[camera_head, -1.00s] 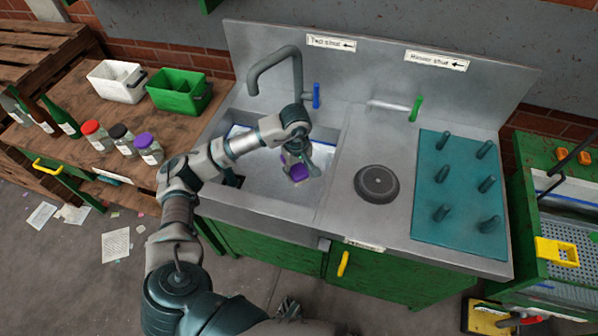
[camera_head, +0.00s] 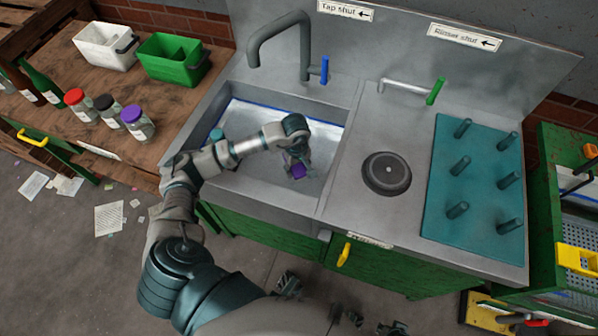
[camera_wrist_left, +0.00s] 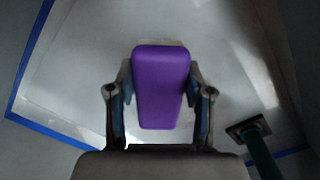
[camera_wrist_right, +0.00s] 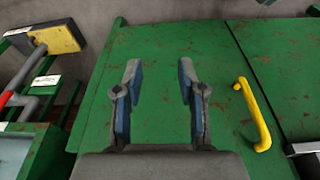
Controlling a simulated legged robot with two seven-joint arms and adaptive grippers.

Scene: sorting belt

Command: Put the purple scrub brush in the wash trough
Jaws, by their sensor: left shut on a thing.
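The purple scrub brush (camera_head: 298,171) is in my left gripper (camera_head: 297,164), inside the outline of the wash trough (camera_head: 336,135). The left wrist view shows the brush's purple block (camera_wrist_left: 160,85) between the two fingers of my left gripper (camera_wrist_left: 160,88), which are shut on it. The pale trough floor with a blue line lies beyond it; I cannot tell whether the brush touches the floor. My right gripper (camera_wrist_right: 160,80) is open and empty in front of a green cabinet front.
A curved tap (camera_head: 280,38) with a blue lever stands behind the trough. A round dark disc (camera_head: 387,173) and a teal peg board (camera_head: 475,190) are to the right. Jars (camera_head: 138,123) and two bins (camera_head: 172,60) stand on the left bench. A teal-handled thing (camera_wrist_left: 258,150) shows in the left wrist view.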

